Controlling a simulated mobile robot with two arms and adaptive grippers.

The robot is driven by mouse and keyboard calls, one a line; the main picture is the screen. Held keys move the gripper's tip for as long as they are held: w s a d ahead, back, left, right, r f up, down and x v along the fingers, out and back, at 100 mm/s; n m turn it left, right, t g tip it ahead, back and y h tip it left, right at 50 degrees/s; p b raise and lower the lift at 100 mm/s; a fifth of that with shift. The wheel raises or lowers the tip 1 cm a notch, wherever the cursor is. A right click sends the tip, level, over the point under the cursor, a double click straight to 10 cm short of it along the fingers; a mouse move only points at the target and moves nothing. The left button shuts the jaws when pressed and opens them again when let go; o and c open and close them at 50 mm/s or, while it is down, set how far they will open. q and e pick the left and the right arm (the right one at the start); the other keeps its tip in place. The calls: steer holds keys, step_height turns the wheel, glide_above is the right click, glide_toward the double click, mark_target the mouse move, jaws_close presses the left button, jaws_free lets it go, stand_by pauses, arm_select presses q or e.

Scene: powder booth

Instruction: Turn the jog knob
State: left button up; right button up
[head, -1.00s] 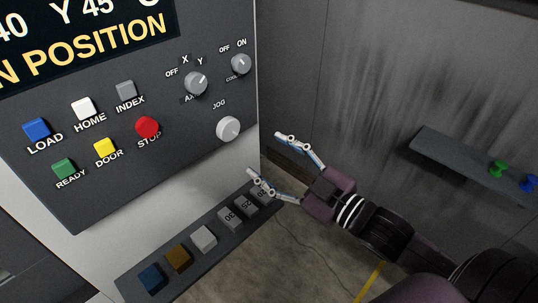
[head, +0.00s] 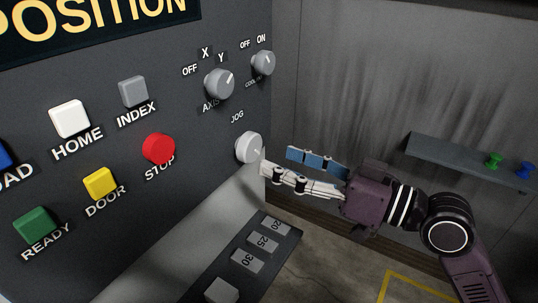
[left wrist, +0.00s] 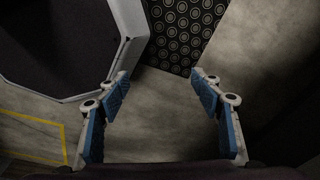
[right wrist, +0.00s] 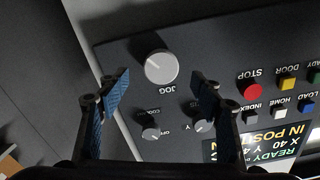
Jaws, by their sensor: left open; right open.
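The jog knob (head: 249,148) is a round light-grey dial under the JOG label, low on the right side of the dark control panel (head: 190,130). In the right wrist view the jog knob (right wrist: 160,66) lies ahead of my fingers, roughly between and beyond them. My right gripper (head: 275,167) is open and empty, its fingertips just right of the knob in the head view; whether a fingertip touches it I cannot tell. It also shows in the right wrist view (right wrist: 160,88). My left gripper (left wrist: 160,82) is open and empty, over the floor, in the left wrist view only.
The axis knob (head: 219,84) and coolant knob (head: 263,63) sit above the jog knob. The red STOP button (head: 159,149) is to its left. A ledge with numbered blocks (head: 262,243) is below. A wall shelf (head: 465,160) holds green and blue pieces at right.

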mark_target(254, 150)
steer(key=shift+w+a+r+p, duration=0.2)
steer(key=shift+w+a+p, duration=0.25)
steer(key=shift+p, duration=0.1)
steer(key=shift+w+a+r+p, duration=0.2)
steer(key=shift+w+a+p, duration=0.1)
steer(key=shift+a+p, duration=0.2)
steer(key=p+x, duration=0.1)
steer(key=x, duration=0.3)
steer(key=shift+s+f, duration=0.1)
steer(key=shift+f, duration=0.05)
steer(key=shift+a+p, duration=0.25)
steer(key=shift+p, duration=0.05)
steer(key=shift+w+f, duration=0.15)
steer(key=shift+w, duration=0.1)
steer(key=c, duration=1.2)
steer(key=shift+o, duration=0.2)
steer(key=shift+m+p, duration=0.4)
steer(key=shift+p, duration=0.05)
steer(key=shift+m+p, duration=0.3)
steer(key=shift+m, duration=0.2)
arm_select(q)
steer(key=r, duration=0.1)
steer(key=s+d+r, duration=0.1)
steer(key=r, duration=0.1)
steer(key=s+d+r, duration=0.1)
steer(key=r, duration=0.1)
